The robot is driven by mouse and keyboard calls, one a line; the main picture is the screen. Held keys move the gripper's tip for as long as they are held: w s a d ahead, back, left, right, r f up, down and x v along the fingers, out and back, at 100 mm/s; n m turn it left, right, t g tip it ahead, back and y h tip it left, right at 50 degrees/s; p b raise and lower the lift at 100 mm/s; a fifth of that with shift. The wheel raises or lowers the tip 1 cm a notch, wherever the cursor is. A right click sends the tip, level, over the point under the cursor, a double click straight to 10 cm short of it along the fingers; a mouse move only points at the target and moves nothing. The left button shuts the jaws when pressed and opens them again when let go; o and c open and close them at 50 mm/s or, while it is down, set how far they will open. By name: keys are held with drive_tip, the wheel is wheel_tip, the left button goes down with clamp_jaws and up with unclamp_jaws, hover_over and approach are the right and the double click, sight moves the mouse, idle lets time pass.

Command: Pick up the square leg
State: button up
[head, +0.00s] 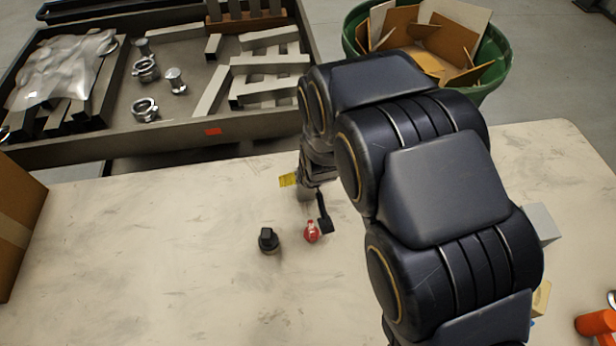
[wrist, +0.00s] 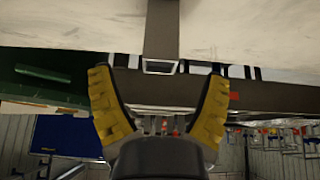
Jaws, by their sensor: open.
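A grey square leg with a hollow end shows in the wrist view (wrist: 162,28), coming down from the top edge to between the fingertips. In the head view, a small grey piece that seems to be this leg (head: 305,193) shows by the fingers, mostly hidden by my arm. My gripper (head: 307,198) is low over the table's far side. In the wrist view my gripper (wrist: 158,76) is open, with yellow finger pads left and right of the leg. Gaps show on both sides, so neither pad seems to touch it.
A black knob-like part (head: 268,240) and a red part (head: 312,232) stand close to the fingers. A dark tray (head: 190,142) of metal parts and a green bin (head: 492,80) lie beyond the table. A cardboard box (head: 18,230) is at left. The table's front left (head: 150,290) is clear.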

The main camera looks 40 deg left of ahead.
drive_tip(key=x, duration=0.6)
drive_tip(key=shift+s+f, duration=0.1)
drive_tip(key=shift+f, duration=0.25)
drive_tip(key=shift+a+f, duration=0.15)
drive_tip(key=shift+f, duration=0.15)
drive_tip(key=c, duration=1.2)
